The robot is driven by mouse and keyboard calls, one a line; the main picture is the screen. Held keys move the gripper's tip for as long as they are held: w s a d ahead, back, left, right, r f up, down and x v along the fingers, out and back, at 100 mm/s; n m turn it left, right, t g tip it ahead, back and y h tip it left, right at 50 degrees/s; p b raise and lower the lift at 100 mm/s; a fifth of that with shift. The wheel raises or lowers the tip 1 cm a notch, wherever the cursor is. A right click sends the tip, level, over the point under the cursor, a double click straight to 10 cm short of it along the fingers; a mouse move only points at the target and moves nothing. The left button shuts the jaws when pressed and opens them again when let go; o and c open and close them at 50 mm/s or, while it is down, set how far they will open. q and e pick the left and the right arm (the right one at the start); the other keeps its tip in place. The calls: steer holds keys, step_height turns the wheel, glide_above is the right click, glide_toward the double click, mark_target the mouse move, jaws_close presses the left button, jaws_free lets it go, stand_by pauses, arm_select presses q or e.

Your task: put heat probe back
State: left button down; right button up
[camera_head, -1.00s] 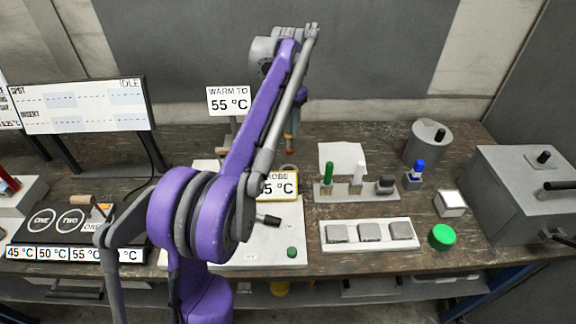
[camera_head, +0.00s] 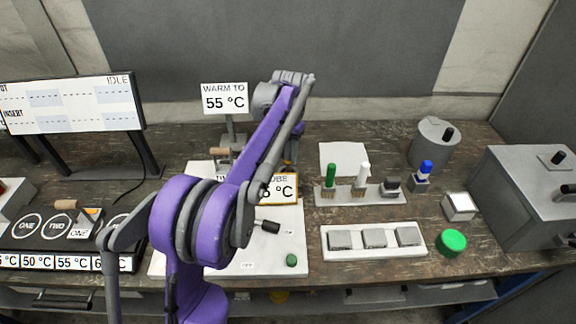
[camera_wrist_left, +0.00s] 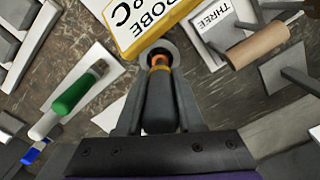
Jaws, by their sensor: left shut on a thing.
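The heat probe (camera_wrist_left: 160,105) is a dark handle with an orange band at its far end. My left gripper (camera_wrist_left: 160,118) is shut on it, with a finger on each side. In the wrist view the probe's end lies over a round grey holder (camera_wrist_left: 157,47), beside the yellow-framed probe sign (camera_wrist_left: 140,18). I cannot tell whether its tip is inside the holder. In the head view the left gripper (camera_head: 291,160) is mostly hidden behind my purple arm, just behind the probe sign (camera_head: 285,189). My right gripper is not in view.
A wooden-handled tool (camera_wrist_left: 262,44) with a THREE label is close to the gripper. A rack (camera_head: 360,193) with green and white pens stands to the right. A "WARM TO 55 °C" sign (camera_head: 225,98) stands behind. A button strip (camera_head: 373,239) and green cap (camera_head: 451,242) lie in front.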

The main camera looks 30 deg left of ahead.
mark_target(287, 163)
arm_select(q)
steer(key=shift+s+f, duration=0.15)
steer(key=shift+f, duration=0.2)
step_height(287, 163, down, 2)
steer(key=shift+f, duration=0.5)
steer(key=shift+f, duration=0.15)
steer(key=c, duration=0.5)
jaws_free()
